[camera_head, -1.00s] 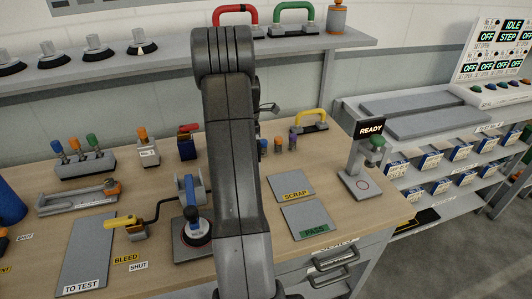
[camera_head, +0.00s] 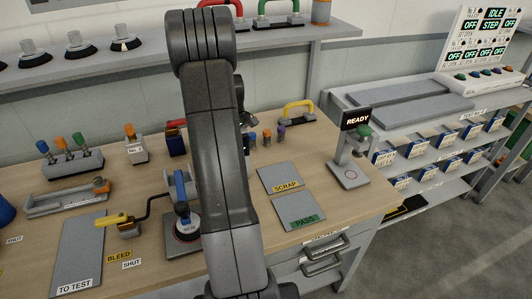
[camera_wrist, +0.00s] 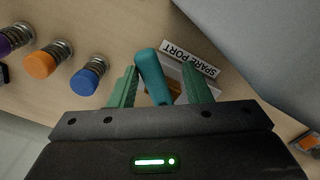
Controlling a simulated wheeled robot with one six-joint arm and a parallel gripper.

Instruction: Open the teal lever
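The teal lever (camera_wrist: 151,74) shows in the wrist view, beside a white label reading SPARE PORT (camera_wrist: 190,58). My gripper (camera_wrist: 161,86) has its two green fingers apart, one on each side of the lever. The lever lies closer to the left finger, and a wider gap shows on the right. I cannot tell whether the left finger touches it. An orange-brown part (camera_wrist: 175,88) shows partly beneath the lever. In the head view my arm hides the lever and my fingers.
In the wrist view, blue (camera_wrist: 88,77), orange (camera_wrist: 42,63) and purple capped pieces stand left of my gripper. A grey surface (camera_wrist: 260,40) lies at upper right. In the head view, SCRAP (camera_head: 278,177) and PASS (camera_head: 298,211) plates lie right of my arm, near the READY stand (camera_head: 350,172).

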